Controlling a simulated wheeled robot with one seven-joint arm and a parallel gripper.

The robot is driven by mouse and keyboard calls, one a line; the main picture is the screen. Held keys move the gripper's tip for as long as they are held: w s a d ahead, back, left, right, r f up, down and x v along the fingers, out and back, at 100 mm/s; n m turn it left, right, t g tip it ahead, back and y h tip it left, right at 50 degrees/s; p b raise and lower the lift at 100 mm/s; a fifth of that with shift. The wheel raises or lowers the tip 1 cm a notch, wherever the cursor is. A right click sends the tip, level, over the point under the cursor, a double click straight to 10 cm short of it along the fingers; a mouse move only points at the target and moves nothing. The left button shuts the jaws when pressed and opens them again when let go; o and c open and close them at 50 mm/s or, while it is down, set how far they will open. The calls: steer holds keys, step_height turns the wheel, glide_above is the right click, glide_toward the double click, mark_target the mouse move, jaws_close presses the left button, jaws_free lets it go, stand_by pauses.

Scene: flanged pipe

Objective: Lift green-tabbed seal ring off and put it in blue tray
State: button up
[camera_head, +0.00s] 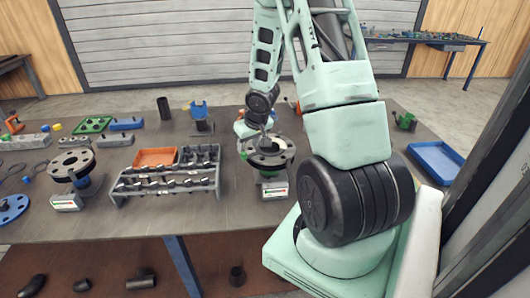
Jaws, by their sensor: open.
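A grey flanged pipe end (272,153) with bolt holes in its face stands on a small labelled base, right of the middle of the table. My gripper (264,138) is just above the flange's far side, pointing down, and is open. I cannot tell whether its fingertips touch anything. The green-tabbed seal ring cannot be made out clearly; my gripper and the small scale hide detail on the flange. The blue tray (437,155) lies at the table's right end and looks empty.
A second flange (72,164) stands at the left. A grey rack (130,188) with bolts and an orange bin (155,157) is left of the near flange. A green block (405,121) stands behind the tray. My arm hides table at the right.

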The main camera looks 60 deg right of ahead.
mark_target(244, 153)
steer(key=shift+w+x, duration=0.15)
steer(key=shift+x, duration=1.15)
steer(key=shift+w+x, duration=0.2)
steer(key=shift+x, duration=1.05)
steer(key=shift+r, duration=0.1)
jaws_close()
